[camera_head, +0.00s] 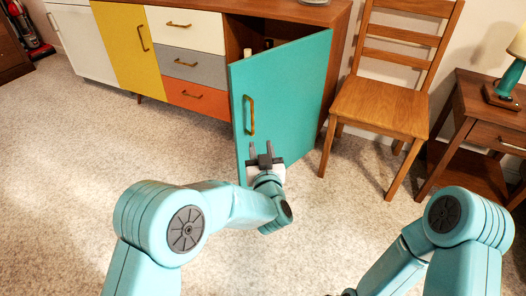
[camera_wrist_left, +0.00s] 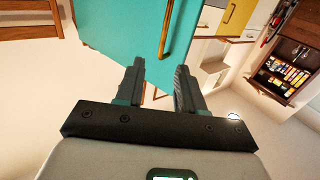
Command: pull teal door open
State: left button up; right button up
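The teal door (camera_head: 285,95) stands partly open on the right end of the cabinet, swung out into the room. Its upright brass handle (camera_head: 249,115) is near the door's free edge. My left gripper (camera_head: 261,146) is in front of the door's lower part, below the handle in the head view. In the left wrist view the gripper (camera_wrist_left: 160,68) is open, with its two fingers apart and nothing between them. The handle (camera_wrist_left: 168,30) lies just beyond the fingertips there, and the teal door (camera_wrist_left: 120,30) fills the upper left. My right gripper is not in view.
A wooden chair (camera_head: 382,105) stands right of the open door, close to it. A side table (camera_head: 475,125) with a lamp is farther right. Yellow door (camera_head: 128,45) and drawers (camera_head: 190,68) are left of the opening. The carpet (camera_head: 85,150) at left is clear.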

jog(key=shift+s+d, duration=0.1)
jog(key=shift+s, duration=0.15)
